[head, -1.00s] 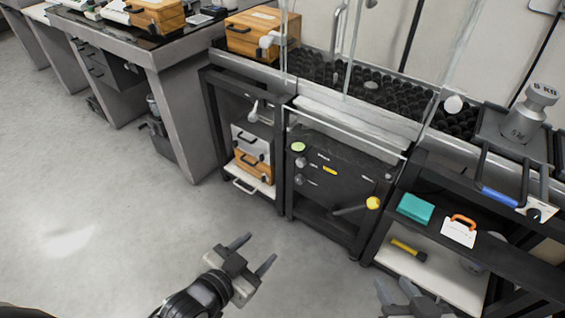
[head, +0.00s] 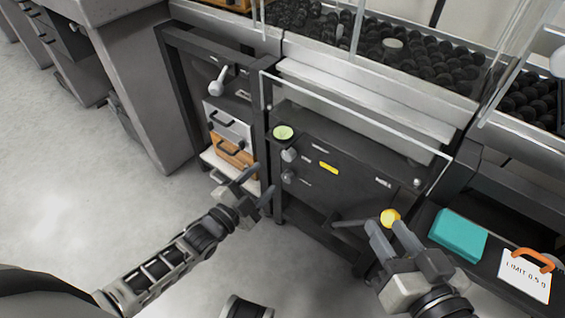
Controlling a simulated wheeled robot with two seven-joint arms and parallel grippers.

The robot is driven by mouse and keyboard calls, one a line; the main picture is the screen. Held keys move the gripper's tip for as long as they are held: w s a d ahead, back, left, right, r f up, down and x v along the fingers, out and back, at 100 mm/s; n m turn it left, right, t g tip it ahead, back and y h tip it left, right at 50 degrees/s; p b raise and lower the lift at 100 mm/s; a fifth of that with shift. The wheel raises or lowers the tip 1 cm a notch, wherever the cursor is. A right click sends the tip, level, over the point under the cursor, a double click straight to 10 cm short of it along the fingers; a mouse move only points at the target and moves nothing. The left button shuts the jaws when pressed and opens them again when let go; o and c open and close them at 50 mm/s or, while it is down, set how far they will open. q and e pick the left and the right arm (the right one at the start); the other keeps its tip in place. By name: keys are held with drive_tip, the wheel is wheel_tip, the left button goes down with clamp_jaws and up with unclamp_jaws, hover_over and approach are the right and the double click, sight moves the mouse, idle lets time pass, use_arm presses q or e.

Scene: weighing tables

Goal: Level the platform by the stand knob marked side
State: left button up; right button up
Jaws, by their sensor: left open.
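The dark stand (head: 335,188) is in the middle of the head view, with two small grey knobs on its front left: an upper knob (head: 289,154) and a lower knob (head: 287,176). The small labels beside them are too blurred to read. A round pale green disc (head: 283,132), perhaps a bubble level, sits above them on the stand's corner. A lever with a yellow knob (head: 391,217) is at the lower right. My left gripper (head: 263,178) is open and empty, left of the lower knob in the picture. My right gripper (head: 385,224) looks open, its fingertips overlapping the lever's end; contact is unclear.
To the left, a shelf holds a white drawer box (head: 228,122) and an orange one (head: 235,152). At right are a teal block (head: 459,234) and a sign with an orange handle (head: 525,275). A clear panel with a metal frame rises above the stand. Floor at left is free.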

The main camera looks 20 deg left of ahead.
sight(285, 157)
use_arm(q)
drive_tip(key=b+x, duration=0.2)
drive_tip(key=x, duration=0.6)
drive_tip(key=shift+w+d+f+b, duration=0.1)
drive_tip(key=shift+w+d+b, duration=0.05)
drive_tip(key=shift+w+b, duration=0.2)
drive_tip(key=c, duration=1)
use_arm(e)
drive_tip(key=shift+w+a+r+m+t+y, duration=0.3)
drive_tip(key=shift+a+r+m+t+y, duration=0.2)
drive_tip(key=shift+r+m+y, duration=0.15)
